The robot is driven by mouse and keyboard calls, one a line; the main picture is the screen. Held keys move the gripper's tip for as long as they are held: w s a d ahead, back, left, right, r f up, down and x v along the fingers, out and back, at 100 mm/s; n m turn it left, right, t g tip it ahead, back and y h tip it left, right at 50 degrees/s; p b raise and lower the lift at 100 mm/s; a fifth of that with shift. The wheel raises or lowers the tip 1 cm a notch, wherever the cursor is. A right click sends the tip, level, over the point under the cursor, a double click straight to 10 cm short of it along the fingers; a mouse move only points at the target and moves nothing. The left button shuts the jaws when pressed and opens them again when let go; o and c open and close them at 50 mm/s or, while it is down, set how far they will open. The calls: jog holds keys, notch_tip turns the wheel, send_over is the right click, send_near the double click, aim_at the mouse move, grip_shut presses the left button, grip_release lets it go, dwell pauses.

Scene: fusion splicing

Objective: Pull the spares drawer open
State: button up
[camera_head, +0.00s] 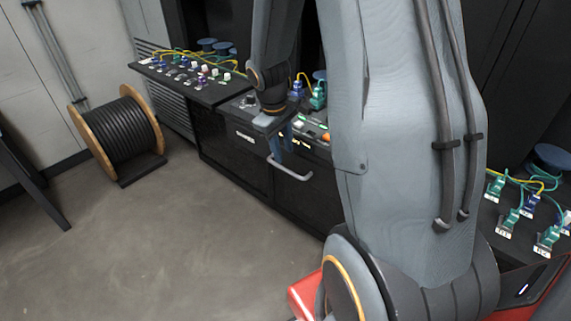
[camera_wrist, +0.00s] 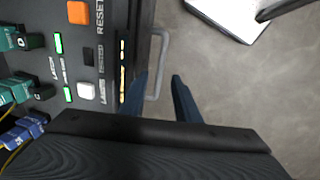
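A light grey bar handle (camera_head: 292,174) juts from the dark front of a drawer (camera_head: 305,195) in the black bench. The drawer looks shut. The handle also shows in the wrist view (camera_wrist: 163,62), below the console edge. My gripper (camera_head: 281,150) hangs at the bench front, by the handle's left end. In the wrist view my gripper (camera_wrist: 160,77) has its two blue fingers apart, with the handle's near end showing between them. I cannot tell whether the fingers touch the handle. My arm hides the right part of the bench. The drawer's label is not readable.
A control panel with an orange reset button (camera_wrist: 78,13) and a white button (camera_wrist: 85,90) lies above the drawer. Green connectors (camera_wrist: 18,40) stand beside it. A cable reel (camera_head: 122,130) stands at the left. The floor before the bench is clear.

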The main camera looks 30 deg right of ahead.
aim_at(286, 169)
jog(key=shift+w+d+f+p, duration=0.1)
jog(key=shift+d+f+p, duration=0.1)
jog(key=shift+f, duration=0.9)
jog(key=shift+w+d+f+p, duration=0.1)
jog(key=shift+d+f, duration=0.1)
jog(key=shift+f, duration=0.95)
jog(key=shift+d+f+p, duration=0.1)
jog(key=shift+d+f, duration=0.1)
jog(key=shift+f, duration=0.9)
grip_shut()
